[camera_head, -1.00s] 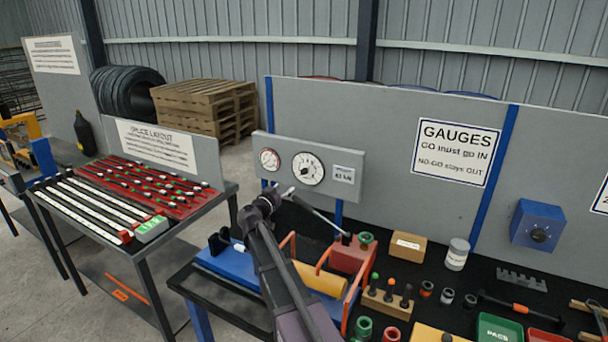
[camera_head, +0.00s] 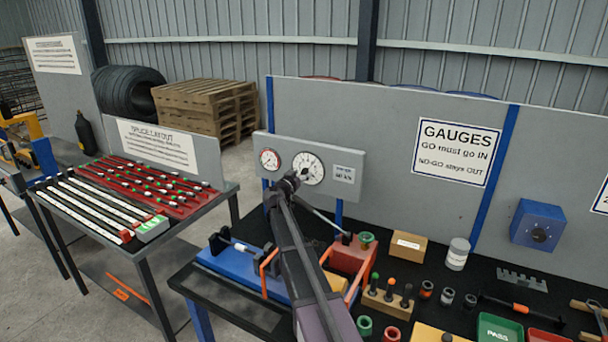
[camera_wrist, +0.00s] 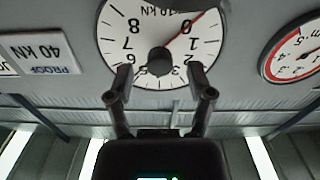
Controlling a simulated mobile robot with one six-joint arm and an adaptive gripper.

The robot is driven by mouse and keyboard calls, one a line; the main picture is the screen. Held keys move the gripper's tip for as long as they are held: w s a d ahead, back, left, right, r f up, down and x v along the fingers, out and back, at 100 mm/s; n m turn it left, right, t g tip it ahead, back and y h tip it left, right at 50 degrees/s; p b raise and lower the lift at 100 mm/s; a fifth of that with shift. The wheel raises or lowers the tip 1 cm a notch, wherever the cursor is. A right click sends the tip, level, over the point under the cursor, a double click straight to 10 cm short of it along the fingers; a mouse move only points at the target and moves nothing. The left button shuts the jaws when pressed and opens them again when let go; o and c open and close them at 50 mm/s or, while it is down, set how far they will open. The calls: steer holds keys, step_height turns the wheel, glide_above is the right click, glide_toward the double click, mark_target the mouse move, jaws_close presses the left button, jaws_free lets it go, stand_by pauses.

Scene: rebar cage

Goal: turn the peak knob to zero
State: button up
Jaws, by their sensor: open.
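The large white dial (camera_head: 314,159) sits on a grey gauge panel (camera_head: 347,160). In the wrist view the dial (camera_wrist: 138,45) is upside down, with a black knob (camera_wrist: 160,61) at its centre. My gripper (camera_wrist: 160,76) is open, with one fingertip on each side of the knob in the picture. I cannot tell whether they touch it. In the head view my gripper (camera_head: 299,175) is in front of the dial and partly hides it.
A smaller red-rimmed gauge (camera_head: 270,160) and a 40 kN proof label (camera_head: 344,174) flank the dial. Below, the bench holds a blue fixture (camera_head: 225,262), a red block (camera_head: 350,256) and several small parts. A blue box with a knob (camera_head: 538,224) is on the right.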

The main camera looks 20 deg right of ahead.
steer(key=shift+w+d, duration=0.35)
steer(key=shift+d, duration=0.1)
jaws_close()
